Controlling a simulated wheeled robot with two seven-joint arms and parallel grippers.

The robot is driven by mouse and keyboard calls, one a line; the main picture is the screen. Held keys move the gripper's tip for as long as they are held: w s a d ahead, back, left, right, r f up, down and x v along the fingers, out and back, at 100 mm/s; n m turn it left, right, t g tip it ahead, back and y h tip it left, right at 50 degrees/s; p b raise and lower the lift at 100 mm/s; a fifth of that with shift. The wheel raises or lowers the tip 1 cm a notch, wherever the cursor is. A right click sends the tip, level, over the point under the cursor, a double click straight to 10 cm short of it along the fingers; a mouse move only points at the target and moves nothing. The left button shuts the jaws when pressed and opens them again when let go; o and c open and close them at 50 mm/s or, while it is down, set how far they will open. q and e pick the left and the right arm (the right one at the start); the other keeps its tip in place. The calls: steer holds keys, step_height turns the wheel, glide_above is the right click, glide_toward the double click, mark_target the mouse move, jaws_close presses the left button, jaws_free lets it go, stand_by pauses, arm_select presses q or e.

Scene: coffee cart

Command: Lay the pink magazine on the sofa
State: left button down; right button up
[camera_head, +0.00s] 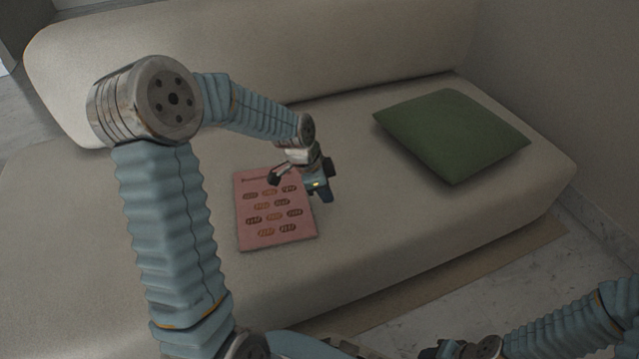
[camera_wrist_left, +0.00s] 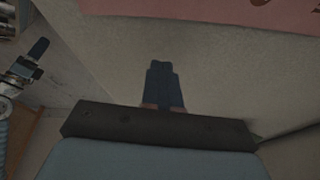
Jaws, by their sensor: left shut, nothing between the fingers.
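The pink magazine (camera_head: 274,213) lies flat on the seat of the beige sofa (camera_head: 400,220), with rows of brown shapes on its cover. Its edge shows at the top of the left wrist view (camera_wrist_left: 220,12). My left gripper (camera_head: 324,197) is above the seat at the magazine's upper right side, shut and empty. In the left wrist view its fingers (camera_wrist_left: 161,78) are together over bare sofa fabric, apart from the magazine. Part of my right arm shows at the lower right in the head view; whether its gripper is open or shut is unclear.
A green cushion (camera_head: 452,135) lies on the sofa seat to the right of the magazine. The backrest (camera_head: 250,50) runs behind, and a wall (camera_head: 560,90) stands at the right. The seat between magazine and cushion is bare.

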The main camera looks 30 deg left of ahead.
mark_target(306, 207)
arm_select(q)
steer(key=shift+x, duration=1.2)
steer(key=shift+s+a+f+b, duration=0.1)
steer(key=shift+s+a+b, duration=0.15)
steer(key=shift+a, duration=0.25)
steer(key=shift+s+a+b, duration=0.1)
steer(key=shift+s+a, duration=0.3)
steer(key=shift+a, duration=0.1)
steer(key=shift+s+a, duration=0.5)
steer(key=shift+a, duration=0.2)
arm_select(e)
steer(key=shift+f, duration=0.6)
arm_select(q)
steer(key=shift+s+a, duration=0.35)
steer(key=shift+a, duration=0.2)
steer(key=shift+s+a, duration=0.4)
steer(key=shift+a, duration=0.15)
arm_select(e)
steer(key=shift+f, duration=0.1)
arm_select(q)
steer(key=w+d, duration=0.2)
steer(key=d, duration=0.1)
steer(key=p+v, duration=0.2)
steer(key=v, duration=0.8)
steer(key=shift+w+d, duration=0.15)
steer(key=shift+d, duration=0.05)
arm_select(e)
steer(key=v, duration=0.2)
steer(key=shift+w+d+r, duration=0.2)
steer(key=shift+d+r, duration=0.1)
